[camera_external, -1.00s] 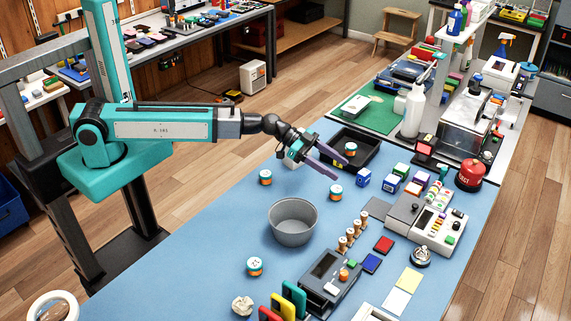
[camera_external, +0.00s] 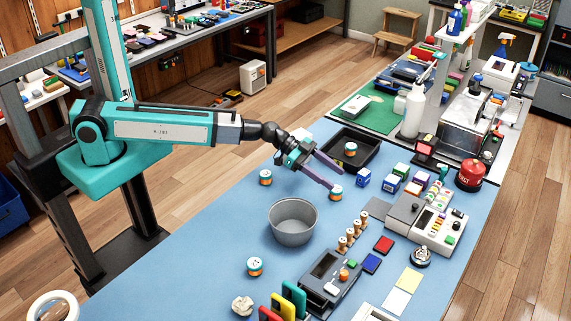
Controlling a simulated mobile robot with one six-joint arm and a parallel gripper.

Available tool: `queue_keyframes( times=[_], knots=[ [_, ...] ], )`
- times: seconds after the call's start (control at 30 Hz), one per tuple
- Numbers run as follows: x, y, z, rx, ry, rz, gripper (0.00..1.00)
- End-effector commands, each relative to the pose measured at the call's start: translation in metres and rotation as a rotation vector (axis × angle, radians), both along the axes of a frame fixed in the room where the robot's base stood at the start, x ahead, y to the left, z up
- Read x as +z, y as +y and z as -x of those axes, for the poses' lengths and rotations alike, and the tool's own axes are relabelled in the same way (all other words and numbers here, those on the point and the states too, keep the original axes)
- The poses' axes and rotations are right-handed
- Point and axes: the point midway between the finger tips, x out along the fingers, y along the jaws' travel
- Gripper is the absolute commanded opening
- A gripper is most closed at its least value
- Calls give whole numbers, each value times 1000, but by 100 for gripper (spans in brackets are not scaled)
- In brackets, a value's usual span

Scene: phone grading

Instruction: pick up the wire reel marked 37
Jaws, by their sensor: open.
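Several small wire reels with white tops and orange and teal bands are in view; their numbers are too small to read. One reel (camera_external: 336,194) stands on the blue mat (camera_external: 200,262), right by the tip of my gripper's lower finger. Another reel (camera_external: 350,149) is in the black tray. A third reel (camera_external: 265,177) stands left of my gripper, and another reel (camera_external: 255,266) is near the front. My gripper (camera_external: 337,179) is open and empty, its fingers pointing right and down. I cannot tell whether the lower finger touches the near reel.
A grey bowl (camera_external: 293,235) stands in front of my gripper. The black tray (camera_external: 373,166) lies behind it. A blue box (camera_external: 363,177) is close on the right. Wooden spools (camera_external: 350,233) and a grey device (camera_external: 329,284) stand nearer the front. The mat's left side is mostly clear.

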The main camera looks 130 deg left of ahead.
Motion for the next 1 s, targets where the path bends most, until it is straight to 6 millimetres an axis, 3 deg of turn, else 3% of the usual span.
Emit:
queue_keyframes(
  times=[0.57,1.0],
  knots=[
    [-7,0,0,0,0,1,58],
    [-40,1,-1,1,1,2,58]
  ],
)
